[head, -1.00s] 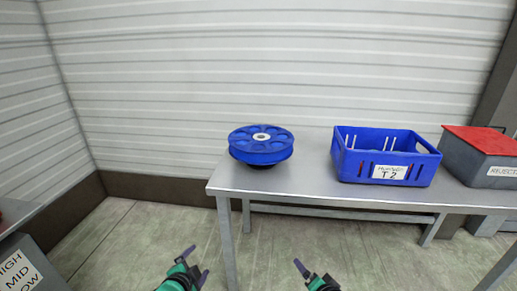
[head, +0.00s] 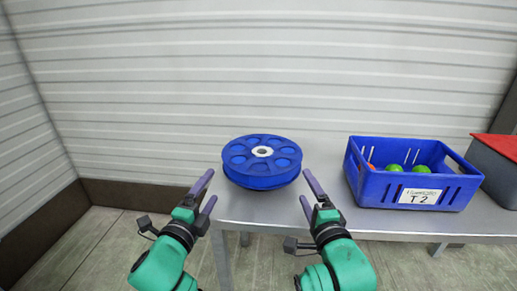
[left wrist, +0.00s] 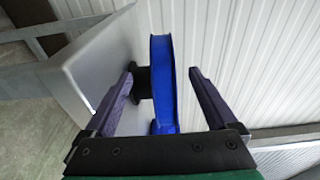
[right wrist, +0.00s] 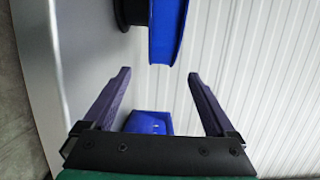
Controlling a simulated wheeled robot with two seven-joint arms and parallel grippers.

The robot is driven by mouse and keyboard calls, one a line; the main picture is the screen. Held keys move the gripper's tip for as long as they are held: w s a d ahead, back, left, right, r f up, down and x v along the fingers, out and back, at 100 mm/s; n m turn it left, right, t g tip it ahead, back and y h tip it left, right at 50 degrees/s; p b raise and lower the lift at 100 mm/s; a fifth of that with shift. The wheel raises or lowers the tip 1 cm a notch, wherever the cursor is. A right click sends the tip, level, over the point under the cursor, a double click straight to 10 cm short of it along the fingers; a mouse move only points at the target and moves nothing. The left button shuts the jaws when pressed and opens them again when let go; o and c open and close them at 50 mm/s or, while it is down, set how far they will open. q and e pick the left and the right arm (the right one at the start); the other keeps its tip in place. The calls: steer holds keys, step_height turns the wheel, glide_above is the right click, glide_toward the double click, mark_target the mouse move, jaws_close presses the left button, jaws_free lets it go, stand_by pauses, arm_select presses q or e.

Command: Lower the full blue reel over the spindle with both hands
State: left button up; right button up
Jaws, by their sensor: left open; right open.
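The blue reel (head: 262,177) lies flat near the left end of the metal table, with round hollows and a pale hub on top. In the left wrist view the reel (left wrist: 162,70) stands ahead between the finger lines, with a black round part (left wrist: 140,82) between it and the table. My left gripper (head: 211,187) is open and empty at the reel's left side. My right gripper (head: 306,186) is open and empty at its right side. In the right wrist view the reel (right wrist: 168,30) is beyond the fingertips. I cannot make out a separate spindle.
A blue crate (head: 437,197) labelled T 2, holding orange and green round things, stands on the table (head: 235,208) right of my right gripper. A grey box with a red lid (head: 497,146) is further right. A ribbed wall closes the back.

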mark_target(230, 159)
arm_select(q)
steer(key=shift+w, duration=0.2)
arm_select(e)
steer(key=shift+w, duration=0.2)
arm_select(q)
steer(key=shift+s+r, duration=0.25)
steer(key=shift+s, duration=0.2)
arm_select(e)
steer(key=shift+s+r, duration=0.2)
steer(key=shift+s, duration=0.25)
arm_select(q)
steer(key=x, duration=1.4)
steer(key=shift+w+d, duration=0.1)
steer(key=shift+w, duration=0.25)
arm_select(e)
steer(key=w, duration=0.5)
steer(key=w+a, duration=0.1)
steer(key=w, duration=0.3)
steer(key=w+a, duration=0.1)
steer(key=w, duration=0.4)
steer(key=shift+w+f, duration=0.1)
steer(key=shift+w, duration=0.2)
arm_select(q)
jaws_close()
arm_select(e)
jaws_close()
